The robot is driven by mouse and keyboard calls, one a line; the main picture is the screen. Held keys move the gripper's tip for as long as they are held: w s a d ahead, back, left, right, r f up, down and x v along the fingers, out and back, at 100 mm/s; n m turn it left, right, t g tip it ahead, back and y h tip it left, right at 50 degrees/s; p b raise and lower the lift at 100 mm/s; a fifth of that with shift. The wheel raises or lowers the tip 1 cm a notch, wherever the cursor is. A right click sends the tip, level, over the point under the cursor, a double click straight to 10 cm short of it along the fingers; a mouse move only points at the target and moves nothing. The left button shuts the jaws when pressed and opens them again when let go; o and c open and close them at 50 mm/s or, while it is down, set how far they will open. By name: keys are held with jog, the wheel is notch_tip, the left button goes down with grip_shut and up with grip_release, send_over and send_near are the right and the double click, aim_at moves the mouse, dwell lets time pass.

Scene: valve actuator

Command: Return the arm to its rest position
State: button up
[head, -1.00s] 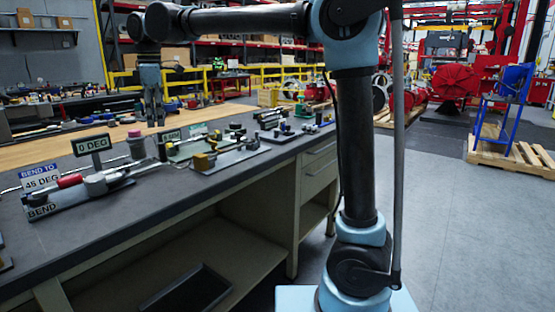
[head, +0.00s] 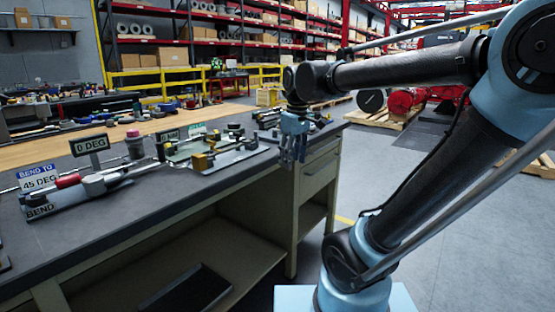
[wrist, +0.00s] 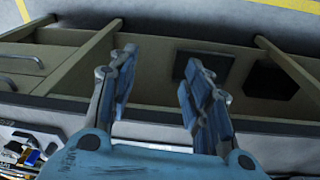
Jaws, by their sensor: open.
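My gripper (head: 292,152) hangs from my arm, fingers pointing down, in front of the workbench's (head: 120,205) front edge in the head view. In the wrist view my gripper (wrist: 158,100) has its two blue fingers spread apart with nothing between them. Beyond the fingers the wrist view shows the bench's open shelf space and drawers (wrist: 20,70). My arm stretches from the lower right up to the upper right and then leftward to the gripper.
The bench carries a bending tool (head: 85,188) with a red handle, a "0 DEG" sign (head: 89,145), a "BEND TO 45 DEG" sign (head: 38,178) and several small fixtures. Dark trays (head: 187,292) lie on the lower shelf.

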jog(key=s+d+f+m, duration=0.4)
jog(key=s+d+f, duration=0.2)
jog(key=f, duration=0.3)
jog(key=s+d+f+m, duration=0.4)
jog(key=s+d+f, duration=0.2)
jog(key=d+f, duration=0.2)
jog(key=shift+s+f+m+t+h, duration=0.3)
jog(key=shift+s+f+m+t, duration=0.1)
jog(key=shift+f, duration=0.25)
jog(key=shift+w+d, duration=0.1)
jog(key=shift+c, duration=0.6)
